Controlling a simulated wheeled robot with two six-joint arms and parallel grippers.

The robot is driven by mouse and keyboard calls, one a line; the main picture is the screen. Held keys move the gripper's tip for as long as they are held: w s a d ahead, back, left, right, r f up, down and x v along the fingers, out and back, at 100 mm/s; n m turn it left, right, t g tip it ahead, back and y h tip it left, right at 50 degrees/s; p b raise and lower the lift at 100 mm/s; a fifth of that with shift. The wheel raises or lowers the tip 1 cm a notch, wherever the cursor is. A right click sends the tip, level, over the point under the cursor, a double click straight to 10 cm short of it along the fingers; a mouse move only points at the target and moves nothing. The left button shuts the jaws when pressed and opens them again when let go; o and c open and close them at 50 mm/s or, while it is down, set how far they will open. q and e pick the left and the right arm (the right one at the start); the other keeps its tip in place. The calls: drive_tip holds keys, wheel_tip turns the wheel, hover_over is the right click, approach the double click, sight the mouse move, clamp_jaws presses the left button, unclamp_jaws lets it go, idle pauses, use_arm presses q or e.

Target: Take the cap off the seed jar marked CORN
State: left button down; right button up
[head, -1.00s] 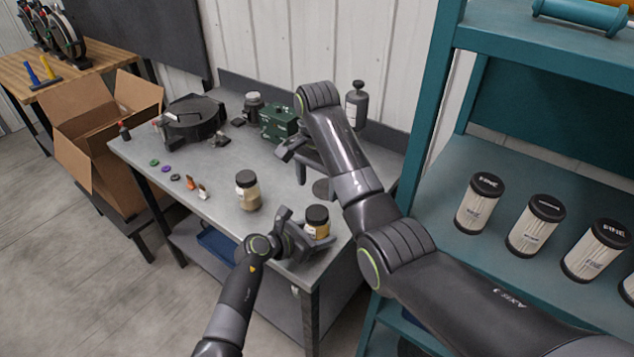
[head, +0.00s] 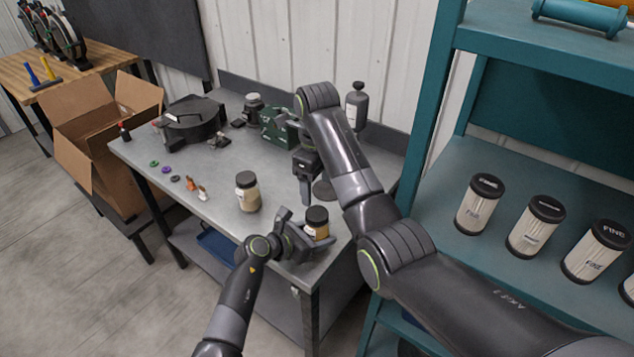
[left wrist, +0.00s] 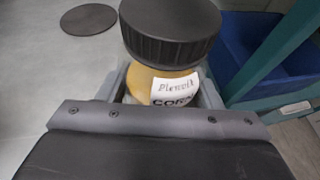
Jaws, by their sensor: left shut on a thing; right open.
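The seed jar marked CORN (left wrist: 145,85) has tan contents, a handwritten label and a black ribbed cap (left wrist: 170,32). In the head view the jar (head: 318,230) stands upright near the right front of the grey bench, its cap (head: 317,214) on. My left gripper (head: 311,238) is shut on the jar body, below the cap; its fingertips are partly hidden. My right gripper (head: 306,190) is open and empty, pointing down over the bench behind the jar, apart from it. A second jar (head: 247,195) with pale contents and a dark cap stands to the left.
A dark flat disc (head: 325,190) lies on the bench (head: 225,218) behind the CORN jar. A green box (head: 278,125), a grey bottle (head: 356,105) and a black round device (head: 190,122) stand further back. A teal shelf (head: 440,185) with several canisters is at right.

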sight(317, 213)
drive_tip(key=shift+f+m, duration=0.1)
drive_tip(key=shift+m, duration=0.4)
drive_tip(key=shift+f, duration=3.9)
